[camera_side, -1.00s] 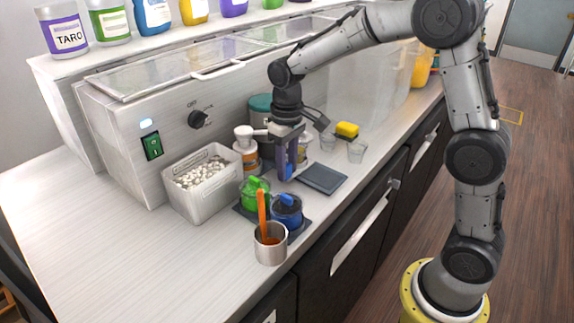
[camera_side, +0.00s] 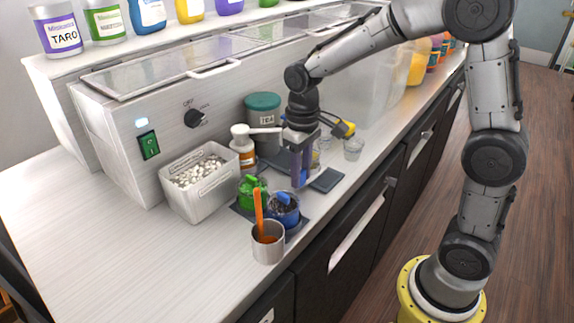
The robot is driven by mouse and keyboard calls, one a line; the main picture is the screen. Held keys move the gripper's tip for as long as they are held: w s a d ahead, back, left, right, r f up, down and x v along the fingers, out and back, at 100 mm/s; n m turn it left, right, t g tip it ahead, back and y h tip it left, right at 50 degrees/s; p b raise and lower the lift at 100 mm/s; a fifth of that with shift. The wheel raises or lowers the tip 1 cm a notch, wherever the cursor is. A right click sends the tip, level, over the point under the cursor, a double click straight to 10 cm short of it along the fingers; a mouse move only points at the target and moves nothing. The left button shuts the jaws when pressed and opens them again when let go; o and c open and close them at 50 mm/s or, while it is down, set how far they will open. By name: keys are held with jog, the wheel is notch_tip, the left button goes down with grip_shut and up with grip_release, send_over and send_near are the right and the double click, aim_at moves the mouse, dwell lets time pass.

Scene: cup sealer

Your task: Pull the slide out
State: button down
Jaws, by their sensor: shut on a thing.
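My gripper (camera_side: 300,180) points down over the worktop, beside the dark flat plate (camera_side: 327,180) and behind the blue container (camera_side: 285,212). Its jaws are shut on a narrow blue piece. The fingers hide most of that piece, and I cannot tell whether it is the slide. No other part is clearly recognisable as a slide. The large white machine (camera_side: 165,110) stands behind, with a green switch (camera_side: 149,145) and a black knob (camera_side: 194,118).
Close by are a green container (camera_side: 253,190), a steel cup (camera_side: 268,247) with an orange-handled tool, a tub (camera_side: 200,195) of white pieces, a pump bottle (camera_side: 242,155), a tea canister (camera_side: 263,115) and a clear cup (camera_side: 353,149). The counter's left front is clear.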

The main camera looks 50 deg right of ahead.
jog(key=shift+s+r, duration=0.15)
jog(key=shift+s, duration=2.1)
jog(key=c, duration=0.8)
grip_release()
jog(key=shift+c, duration=0.2)
notch_tip(320, 180, up, 14)
